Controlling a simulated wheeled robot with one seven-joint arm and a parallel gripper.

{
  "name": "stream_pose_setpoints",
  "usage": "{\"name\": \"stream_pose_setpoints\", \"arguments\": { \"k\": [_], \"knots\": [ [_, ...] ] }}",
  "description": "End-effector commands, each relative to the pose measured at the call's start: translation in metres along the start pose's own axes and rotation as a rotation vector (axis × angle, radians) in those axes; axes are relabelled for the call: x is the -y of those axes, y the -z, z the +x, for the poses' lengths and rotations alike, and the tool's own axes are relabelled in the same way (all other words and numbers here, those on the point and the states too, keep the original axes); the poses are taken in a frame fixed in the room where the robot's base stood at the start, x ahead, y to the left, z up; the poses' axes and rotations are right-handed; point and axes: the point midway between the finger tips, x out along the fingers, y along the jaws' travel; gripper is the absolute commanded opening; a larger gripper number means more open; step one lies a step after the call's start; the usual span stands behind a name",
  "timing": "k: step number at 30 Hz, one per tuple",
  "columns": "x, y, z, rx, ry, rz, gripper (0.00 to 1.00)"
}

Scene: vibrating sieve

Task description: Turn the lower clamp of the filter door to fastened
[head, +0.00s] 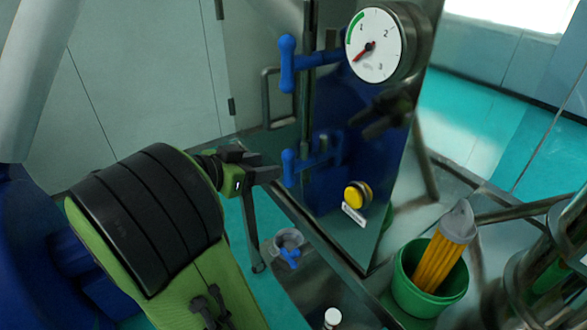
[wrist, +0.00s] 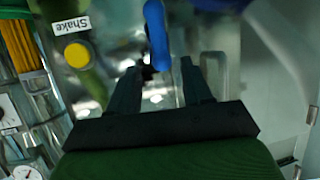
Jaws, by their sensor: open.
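The lower clamp (head: 290,168) of the filter door has a blue handle that stands upright on the left of the machine, with a blue arm running right from it. In the wrist view a blue handle (wrist: 157,38), likely this clamp, shows at the top centre, roughly in line with the gap between my fingers. My gripper (head: 277,174) is open, its fingertips close to the left of the handle in the head view. The open fingers also show in the wrist view (wrist: 161,68), with nothing held between them. I cannot tell whether they touch the handle.
The upper clamp (head: 288,64) is above, beside a pressure gauge (head: 372,45). A yellow button (head: 354,195) with a label is right of the lower clamp. A small blue-handled valve (head: 289,256) is below. A green bucket (head: 428,296) holding yellow rods stands lower right.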

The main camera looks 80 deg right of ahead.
Motion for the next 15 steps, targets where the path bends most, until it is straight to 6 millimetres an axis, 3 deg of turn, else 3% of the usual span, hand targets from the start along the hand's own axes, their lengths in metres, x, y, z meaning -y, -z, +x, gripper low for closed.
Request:
{"name": "stream_pose_setpoints", "arguments": {
  "k": [9,15],
  "knots": [
    [-0.001,0.001,0.078,0.001,-0.004,0.001,0.49],
    [0.0,0.001,0.102,0.001,0.0,0.0,0.49]
  ]
}}
